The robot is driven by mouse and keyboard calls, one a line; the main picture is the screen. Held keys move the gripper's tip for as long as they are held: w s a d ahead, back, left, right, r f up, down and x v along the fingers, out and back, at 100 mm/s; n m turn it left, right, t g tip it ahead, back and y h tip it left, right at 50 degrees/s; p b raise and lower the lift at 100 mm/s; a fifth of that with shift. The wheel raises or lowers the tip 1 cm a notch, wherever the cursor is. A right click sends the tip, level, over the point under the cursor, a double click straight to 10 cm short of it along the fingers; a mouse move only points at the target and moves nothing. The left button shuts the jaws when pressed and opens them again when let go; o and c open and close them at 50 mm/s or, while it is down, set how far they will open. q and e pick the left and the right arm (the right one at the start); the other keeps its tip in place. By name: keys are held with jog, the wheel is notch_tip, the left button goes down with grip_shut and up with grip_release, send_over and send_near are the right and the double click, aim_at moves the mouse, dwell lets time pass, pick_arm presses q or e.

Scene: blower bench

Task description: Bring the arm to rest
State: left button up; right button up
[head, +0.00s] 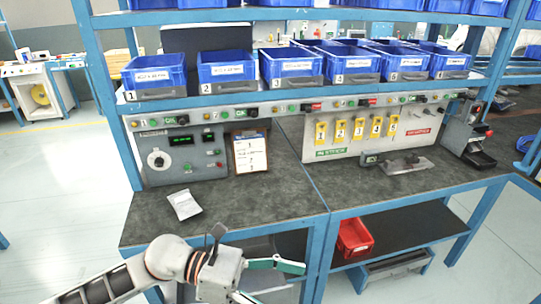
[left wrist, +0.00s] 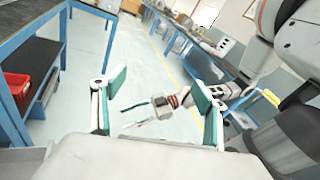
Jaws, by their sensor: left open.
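My left gripper (head: 276,281) is at the bottom of the head view, in front of the bench's near edge. Its two green-padded fingers are spread apart with nothing between them; it also shows large and open in the left wrist view (left wrist: 156,90). My right gripper (left wrist: 128,116) shows small in the left wrist view, beyond the left one, with its fingers apart and nothing seen between them. The right gripper is not in the head view.
The dark bench top (head: 255,205) holds a white paper (head: 185,204), a clipboard (head: 251,153) and a grey metal part (head: 408,165). Blue bins (head: 290,66) line the shelf above. A red bin (head: 354,238) sits on the lower shelf. Open floor (left wrist: 140,62) lies beside the bench.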

pick_arm(q)
notch_tip(320, 180, up, 3)
jog(key=w+d+n+t+h, duration=0.1)
jog(key=w+n+t+h, duration=0.3)
jog(key=n, duration=0.4)
jog(key=w+a+f+n+t+y, duration=0.35)
jog(key=n+t, duration=0.35)
jog(key=n, duration=0.4)
jog(key=w+a+f+n+t+y, duration=0.3)
jog(key=a+n+t, duration=0.3)
jog(key=n, duration=0.5)
jog(key=s+a+f+n+y, duration=0.3)
jog(key=a+f+n+y, duration=0.55)
jog(key=f+n, duration=0.4)
jog(key=s+a+f+n+g+y, duration=0.2)
jog(key=s+a+f+n, duration=0.4)
jog(key=s+f, duration=0.4)
notch_tip(320, 180, down, 4)
jog(key=shift+a+r+g+y, duration=0.25)
jog(key=shift+a+g+y, duration=0.05)
jog(key=shift+a+g, duration=0.35)
